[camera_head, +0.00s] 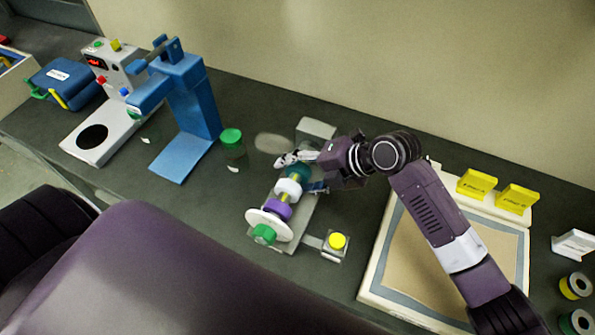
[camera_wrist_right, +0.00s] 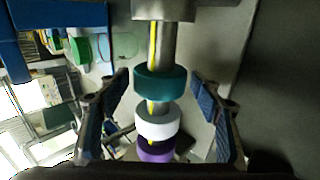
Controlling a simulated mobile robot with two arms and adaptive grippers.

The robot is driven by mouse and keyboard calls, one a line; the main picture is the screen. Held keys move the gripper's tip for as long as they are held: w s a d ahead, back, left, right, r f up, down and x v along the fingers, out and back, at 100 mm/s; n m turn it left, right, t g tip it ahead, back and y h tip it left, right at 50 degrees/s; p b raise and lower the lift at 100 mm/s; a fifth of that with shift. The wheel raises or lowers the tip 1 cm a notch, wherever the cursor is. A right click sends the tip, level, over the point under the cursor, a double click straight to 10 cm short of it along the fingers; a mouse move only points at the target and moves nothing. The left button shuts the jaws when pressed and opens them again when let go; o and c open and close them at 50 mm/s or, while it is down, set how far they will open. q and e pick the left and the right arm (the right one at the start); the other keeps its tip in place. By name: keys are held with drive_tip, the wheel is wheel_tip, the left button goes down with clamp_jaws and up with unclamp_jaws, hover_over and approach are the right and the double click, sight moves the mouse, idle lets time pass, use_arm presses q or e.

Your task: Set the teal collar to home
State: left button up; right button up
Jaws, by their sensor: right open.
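The teal collar (camera_wrist_right: 160,83) sits on a metal shaft with a yellow line (camera_wrist_right: 153,45). In the right wrist view it is between the two fingers of my right gripper (camera_wrist_right: 160,100), which is open, with a gap on each side. In the head view the teal collar (camera_head: 298,171) is partly hidden by the gripper (camera_head: 300,160). A white collar (camera_head: 288,187) and a purple collar (camera_head: 278,210) follow on the same shaft towards the front; the white collar (camera_wrist_right: 158,125) and purple collar (camera_wrist_right: 156,154) also show in the wrist view. My left gripper is not in view.
A white disc (camera_head: 270,225) and green knob (camera_head: 264,234) end the shaft. A yellow button (camera_head: 337,241) stands to the right. A green-lidded jar (camera_head: 231,137) and blue press (camera_head: 185,95) are on the left; a framed board (camera_head: 385,265) lies right.

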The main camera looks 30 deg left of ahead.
sight(305, 163)
clamp_jaws()
drive_tip(key=w+b, duration=0.2)
drive_tip(key=b, duration=0.1)
drive_tip(key=w+b, duration=0.1)
drive_tip(key=w, duration=0.1)
drive_tip(key=shift+w+a+f, duration=0.1)
drive_tip(key=shift+f, duration=0.25)
drive_tip(key=shift+w+r+b, duration=0.2)
drive_tip(key=shift+w+b, duration=0.15)
drive_tip(key=shift+b, duration=0.2)
drive_tip(key=shift+r, duration=0.2)
drive_tip(key=shift+w, duration=0.1)
unclamp_jaws()
drive_tip(key=shift+w, duration=0.1)
